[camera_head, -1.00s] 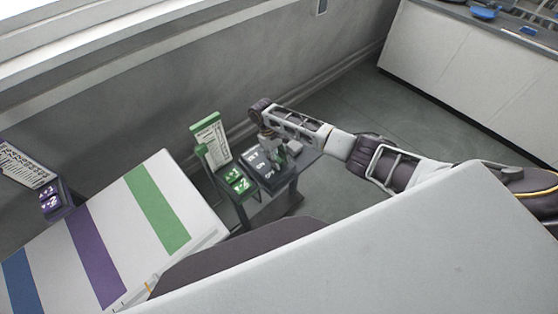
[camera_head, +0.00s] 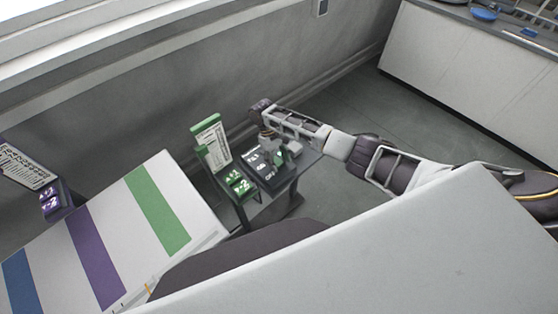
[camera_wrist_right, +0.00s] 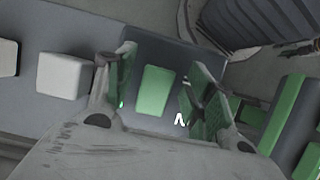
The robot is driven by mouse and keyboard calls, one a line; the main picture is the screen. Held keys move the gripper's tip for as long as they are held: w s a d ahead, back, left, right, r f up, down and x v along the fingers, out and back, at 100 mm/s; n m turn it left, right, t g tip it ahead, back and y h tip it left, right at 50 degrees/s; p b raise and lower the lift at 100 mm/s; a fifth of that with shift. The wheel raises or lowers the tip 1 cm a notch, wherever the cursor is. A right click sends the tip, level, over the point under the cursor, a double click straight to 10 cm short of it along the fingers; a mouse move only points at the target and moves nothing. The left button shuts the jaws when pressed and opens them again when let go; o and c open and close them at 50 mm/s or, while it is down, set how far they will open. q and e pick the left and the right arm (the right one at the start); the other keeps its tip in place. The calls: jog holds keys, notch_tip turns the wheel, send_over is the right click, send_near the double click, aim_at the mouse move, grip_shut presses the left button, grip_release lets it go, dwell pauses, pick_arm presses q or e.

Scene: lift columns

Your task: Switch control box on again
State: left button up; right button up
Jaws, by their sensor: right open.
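The dark control box (camera_head: 262,175) stands on a small grey table, with white lettering on its top, too small to read surely. My right gripper (camera_head: 282,152) is over the far right part of the box in the head view. In the right wrist view my right gripper (camera_wrist_right: 160,95) is open, its two green-padded fingers apart. A green button (camera_wrist_right: 154,92) on the dark box shows between the fingers, with a white letter beside it; the fingers hold nothing, and I cannot tell if they touch the box. My left gripper is not in view.
A green box (camera_head: 239,184) and a green-framed sheet (camera_head: 212,140) stand left of the control box. A white block (camera_wrist_right: 62,76) is beside it in the wrist view. A striped white panel (camera_head: 120,235) is at left. A purple box (camera_head: 51,199) stands by the wall.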

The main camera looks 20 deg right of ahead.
jog(key=v, duration=1.1)
jog(key=shift+r, duration=0.4)
jog(key=shift+f, duration=0.1)
